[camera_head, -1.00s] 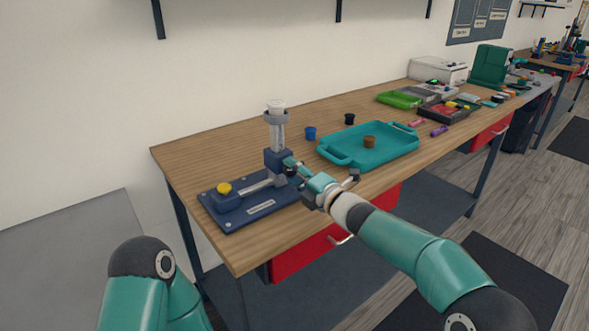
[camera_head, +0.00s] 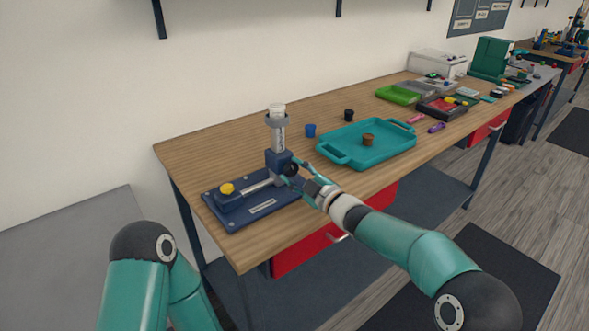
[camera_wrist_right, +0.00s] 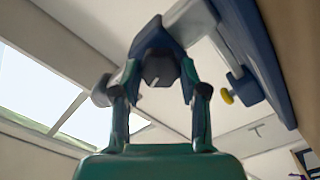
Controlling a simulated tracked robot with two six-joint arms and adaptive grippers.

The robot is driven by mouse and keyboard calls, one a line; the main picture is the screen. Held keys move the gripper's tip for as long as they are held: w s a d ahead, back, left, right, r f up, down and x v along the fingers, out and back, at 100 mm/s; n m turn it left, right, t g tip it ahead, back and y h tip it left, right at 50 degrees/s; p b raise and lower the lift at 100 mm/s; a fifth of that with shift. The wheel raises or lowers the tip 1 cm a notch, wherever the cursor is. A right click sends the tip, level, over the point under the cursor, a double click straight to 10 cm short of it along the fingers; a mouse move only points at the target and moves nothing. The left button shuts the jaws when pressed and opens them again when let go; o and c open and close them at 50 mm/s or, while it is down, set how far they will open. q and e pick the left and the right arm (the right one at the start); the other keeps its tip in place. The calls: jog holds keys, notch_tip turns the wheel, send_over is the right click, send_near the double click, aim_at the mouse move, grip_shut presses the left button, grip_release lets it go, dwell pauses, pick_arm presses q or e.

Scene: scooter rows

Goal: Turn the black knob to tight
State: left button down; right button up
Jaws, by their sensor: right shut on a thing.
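The black knob (camera_head: 291,169) sits on the side of the blue clamp block of a fixture (camera_head: 237,215) at the table's left end. My right gripper (camera_head: 292,172) reaches it from the right and is shut on it. In the right wrist view the dark knob (camera_wrist_right: 161,68) shows a small light mark on its face, between the two fingertips of my right gripper (camera_wrist_right: 160,80). Any tight marking is too small to read. My left gripper is out of view; only its arm shows.
A yellow knob (camera_head: 227,188) is on the fixture's left end; it also shows in the wrist view (camera_wrist_right: 227,97). A teal tray (camera_head: 340,156) holding a brown cup (camera_head: 368,139) lies to the right.

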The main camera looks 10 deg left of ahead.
jog(key=shift+w+d+f+m, duration=0.15)
jog(key=shift+d+f+m, duration=0.05)
jog(key=shift+m, duration=0.5)
jog(key=shift+f, duration=0.15)
jog(key=o, duration=1.1)
jog(key=shift+o, duration=0.2)
jog(key=shift+a, duration=0.1)
jog(key=v, duration=1.2)
